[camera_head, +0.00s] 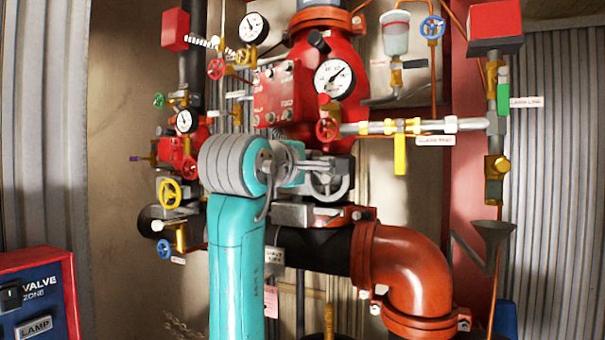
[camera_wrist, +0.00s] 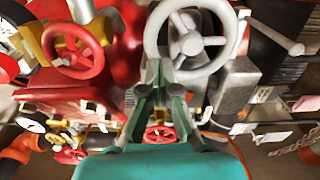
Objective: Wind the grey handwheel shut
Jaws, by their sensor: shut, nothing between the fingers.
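The grey handwheel (camera_head: 329,197) is partly hidden behind my gripper (camera_head: 340,167) in the head view. Its lower rim shows just below the fingers. In the wrist view the grey handwheel (camera_wrist: 190,74) stands at the upper middle, with its spokes and hub in sight. My gripper (camera_wrist: 163,68) is shut and empty, its fingertips together at the lower left part of the rim in that view. I cannot tell whether the tips touch the rim or stand just in front of it.
A red handwheel (camera_head: 326,130) on a yellow-handled pipe sits just above my gripper; a red wheel (camera_wrist: 72,46) shows left in the wrist view. A yellow handwheel (camera_head: 169,193) is at left. A large red elbow pipe (camera_head: 412,265) lies below right.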

